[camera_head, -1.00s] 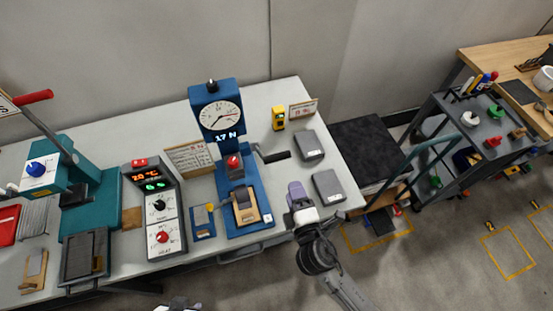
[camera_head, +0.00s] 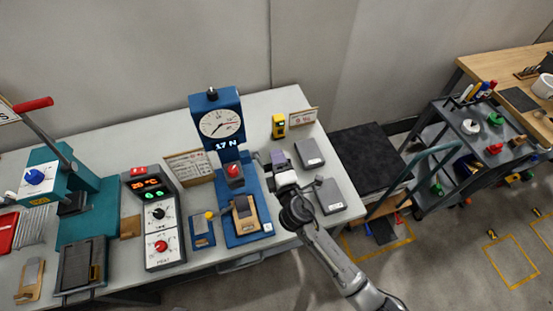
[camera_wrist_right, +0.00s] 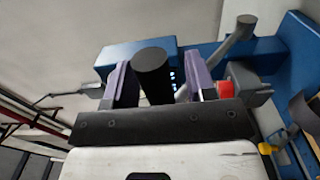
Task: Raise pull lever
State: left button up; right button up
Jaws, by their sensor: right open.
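The blue pull tester (camera_head: 243,215) stands on the bench with a round dial and a display reading 17 N. Its pull lever is a grey arm (camera_wrist_right: 232,40) ending in a black cylindrical handle (camera_wrist_right: 152,72), seen in the right wrist view. My right gripper (camera_head: 271,157) is at the tester's right side in the head view and hides most of the lever there. In the right wrist view its purple fingers (camera_wrist_right: 160,82) are open, one on each side of the black handle. Contact with the handle cannot be told. My left gripper is not in view.
Two grey blocks (camera_head: 309,153) (camera_head: 329,196) lie right of my right gripper. A yellow device (camera_head: 278,126) stands behind it. A heater controller (camera_head: 160,215) and a teal press (camera_head: 90,210) stand to the left. A dark cart (camera_head: 470,140) is beyond the bench's right end.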

jog(key=shift+w+a, duration=0.1)
jog(key=shift+w, duration=0.25)
grip_shut()
dwell(0.4)
